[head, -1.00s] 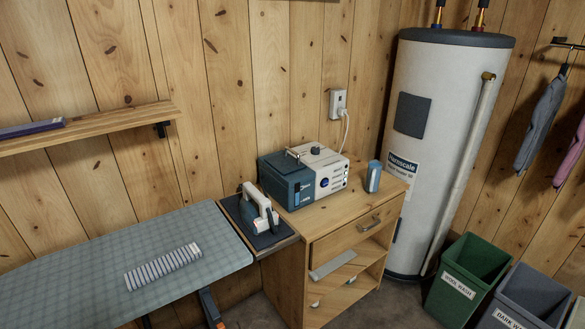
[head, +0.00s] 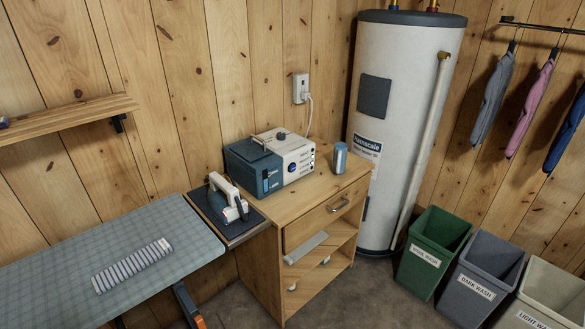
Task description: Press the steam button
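A blue and white steam station (head: 270,160) stands on top of a wooden cabinet (head: 290,211). Its white front has a round blue button (head: 292,168) and a column of small dark marks or buttons beside it; I cannot read which is labelled steam. A dark knob (head: 281,136) sits on its top. A white and blue iron (head: 229,200) rests on a dark pad at the left end of the cabinet, next to the ironing board. My gripper is not in view.
An ironing board (head: 130,250) with a striped folded cloth (head: 132,265) is at left. A blue cylinder (head: 340,158) stands right of the station. A water heater (head: 390,120), a green bin (head: 432,252) and a grey bin (head: 483,278) are at right. Floor shows before the cabinet.

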